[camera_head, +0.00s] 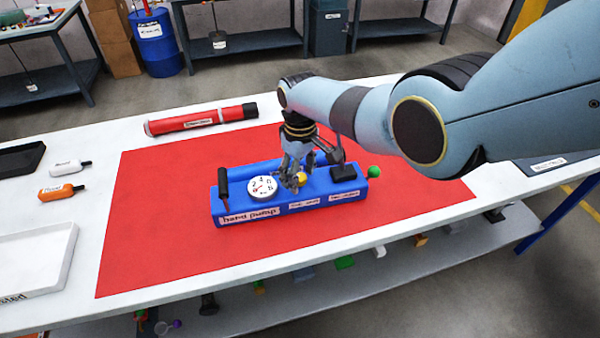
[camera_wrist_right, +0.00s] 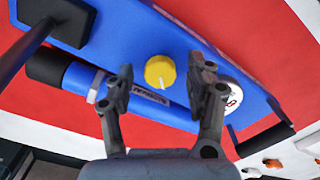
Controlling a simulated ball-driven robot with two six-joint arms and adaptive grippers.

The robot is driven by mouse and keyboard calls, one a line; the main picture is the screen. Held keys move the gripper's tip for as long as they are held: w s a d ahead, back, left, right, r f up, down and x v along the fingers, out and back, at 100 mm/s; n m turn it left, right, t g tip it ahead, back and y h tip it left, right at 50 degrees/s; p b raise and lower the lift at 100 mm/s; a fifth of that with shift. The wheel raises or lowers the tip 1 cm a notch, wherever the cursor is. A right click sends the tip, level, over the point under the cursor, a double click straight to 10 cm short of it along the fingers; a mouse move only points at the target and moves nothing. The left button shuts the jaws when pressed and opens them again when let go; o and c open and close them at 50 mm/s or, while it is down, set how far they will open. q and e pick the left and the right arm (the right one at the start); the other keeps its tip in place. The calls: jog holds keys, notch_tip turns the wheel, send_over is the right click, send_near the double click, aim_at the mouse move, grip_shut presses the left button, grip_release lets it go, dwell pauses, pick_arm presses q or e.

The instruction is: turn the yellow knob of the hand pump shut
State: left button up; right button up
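The blue hand pump (camera_head: 255,211) lies on the red mat, with a white round gauge (camera_head: 262,187) and a black lever at its left. The yellow knob (camera_head: 301,177) is on the pump's top, partly hidden by my right gripper (camera_head: 294,179). My right gripper (camera_wrist_right: 160,84) is open in that view. Its two fingers stand apart on either side of the knob, with no clear contact. My left gripper is not in view.
A red tube (camera_head: 200,119) lies behind the pump on the white table. The red mat (camera_head: 150,235) is clear around the pump. A green ball (camera_head: 373,172) sits at the pump's right end. Small bottles (camera_head: 62,193) and a white tray (camera_head: 35,258) are at the left.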

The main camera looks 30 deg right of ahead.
aim_at(300, 177)
notch_tip(300, 177, up, 12)
dwell(0.7)
dwell(0.4)
